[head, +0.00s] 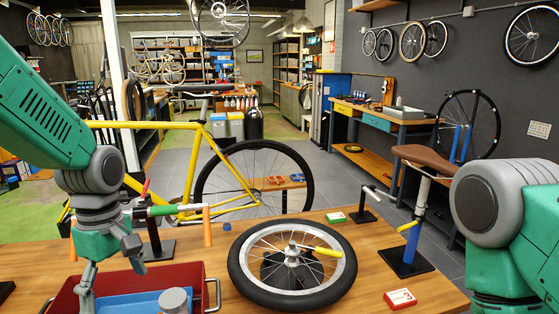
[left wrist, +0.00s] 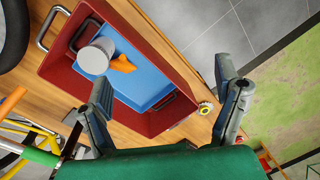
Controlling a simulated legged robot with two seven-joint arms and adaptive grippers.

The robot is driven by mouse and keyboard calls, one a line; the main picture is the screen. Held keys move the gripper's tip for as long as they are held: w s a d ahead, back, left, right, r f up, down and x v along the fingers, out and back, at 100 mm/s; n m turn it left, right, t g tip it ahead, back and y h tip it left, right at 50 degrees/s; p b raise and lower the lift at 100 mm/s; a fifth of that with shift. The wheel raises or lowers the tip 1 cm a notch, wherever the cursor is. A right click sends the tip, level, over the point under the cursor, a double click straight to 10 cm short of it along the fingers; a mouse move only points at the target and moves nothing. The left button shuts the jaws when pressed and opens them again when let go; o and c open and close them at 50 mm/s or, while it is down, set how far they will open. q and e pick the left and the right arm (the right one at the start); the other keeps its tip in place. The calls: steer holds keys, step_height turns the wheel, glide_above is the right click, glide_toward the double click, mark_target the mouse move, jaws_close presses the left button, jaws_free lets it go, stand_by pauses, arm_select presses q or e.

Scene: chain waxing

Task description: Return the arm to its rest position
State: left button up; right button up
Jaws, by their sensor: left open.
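My left gripper (head: 110,280) hangs above the red tray (head: 203,272) at the front left of the wooden table. In the left wrist view its two fingers (left wrist: 163,72) are spread wide, with nothing between them. The red tray also shows there (left wrist: 55,62), with a blue bin (left wrist: 140,95) inside. A grey cylinder (left wrist: 95,57) and an orange item (left wrist: 122,65) lie in the tray. The cylinder also shows at the bottom of the head view (head: 174,300). My right arm enters from the right, but its gripper is outside the picture.
A bicycle wheel (head: 334,283) lies flat on the table, a yellow-handled tool (head: 328,252) at its hub. A saddle on a blue-clamped stand (head: 408,247), a red box (head: 400,298) and a green box (head: 336,217) stand to the right. A yellow bicycle (head: 190,170) stands behind.

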arm_select(q)
steer(key=s+f+m+b, duration=0.2)
steer(key=s+f+m, duration=0.1)
steer(key=f, duration=0.8)
steer(key=s+f+m+b, duration=0.2)
steer(key=s+f+m, duration=0.15)
steer(key=f, duration=0.85)
steer(key=s+f+m+t+b, duration=0.1)
steer(key=s+f+m+b, duration=0.4)
steer(key=s+f, duration=1)
steer(key=s+m, duration=0.2)
steer(key=m, duration=0.1)
steer(key=shift+a+f+m+t, duration=0.15)
steer(key=shift+f+m+t, duration=0.15)
steer(key=shift+m+t, duration=0.1)
arm_select(e)
step_height(320, 180, down, 10)
steer(key=shift+w+r, duration=0.15)
steer(key=shift+w, duration=0.15)
